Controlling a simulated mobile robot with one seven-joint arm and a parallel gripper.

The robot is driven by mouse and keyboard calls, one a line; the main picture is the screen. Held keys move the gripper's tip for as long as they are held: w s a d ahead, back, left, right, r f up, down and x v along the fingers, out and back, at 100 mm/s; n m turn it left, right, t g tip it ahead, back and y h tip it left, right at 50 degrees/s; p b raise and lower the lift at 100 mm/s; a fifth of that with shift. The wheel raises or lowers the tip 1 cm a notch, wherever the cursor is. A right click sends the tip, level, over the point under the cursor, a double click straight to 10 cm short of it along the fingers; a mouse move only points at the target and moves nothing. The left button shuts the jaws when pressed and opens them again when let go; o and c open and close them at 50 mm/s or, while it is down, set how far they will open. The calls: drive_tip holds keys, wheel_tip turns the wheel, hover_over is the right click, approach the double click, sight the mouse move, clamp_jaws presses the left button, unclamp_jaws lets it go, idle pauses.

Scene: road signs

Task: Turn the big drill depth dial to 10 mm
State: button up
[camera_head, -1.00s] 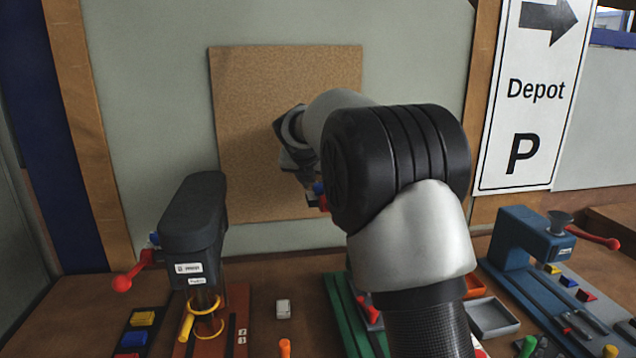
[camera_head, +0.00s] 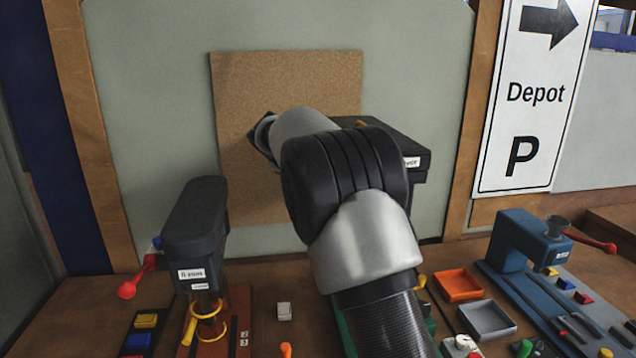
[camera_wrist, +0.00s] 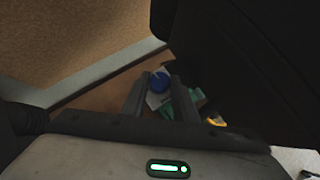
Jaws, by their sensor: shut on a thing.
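The big drill (camera_head: 405,140) stands behind my arm in the head view; only the right part of its dark head shows, with a white label. The same dark body fills the right of the wrist view (camera_wrist: 245,60). The blue depth dial (camera_wrist: 157,81) shows in the wrist view, with a pale patch beside it. My gripper (camera_wrist: 159,85) has its two dark fingers on either side of the blue dial and is shut on it. My arm hides the fingers and dial in the head view. I cannot read the dial's setting.
A smaller dark drill (camera_head: 195,235) with a red-knobbed lever (camera_head: 128,288) stands at left. A blue machine (camera_head: 530,240) stands at right. An orange tray (camera_head: 458,284) and a grey tray (camera_head: 487,319) lie between. A brown board (camera_head: 235,85) is on the wall behind.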

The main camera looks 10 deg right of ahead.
drive_tip(key=m, duration=0.1)
drive_tip(key=m+g+h, duration=0.1)
drive_tip(key=m+g, duration=0.1)
drive_tip(key=shift+w+a+m+h, duration=0.15)
drive_tip(key=shift+w+m+h, duration=0.15)
drive_tip(key=shift+h, duration=0.1)
drive_tip(key=shift+w+r+m+g+h, duration=0.15)
drive_tip(key=shift+m+g+h, duration=0.2)
drive_tip(key=shift+m, duration=0.35)
drive_tip(key=shift+m+g, duration=0.25)
drive_tip(key=shift+m, duration=0.05)
drive_tip(key=o, duration=1.1)
drive_tip(key=shift+s, duration=0.2)
drive_tip(key=shift+c, duration=0.2)
drive_tip(key=shift+a, duration=0.1)
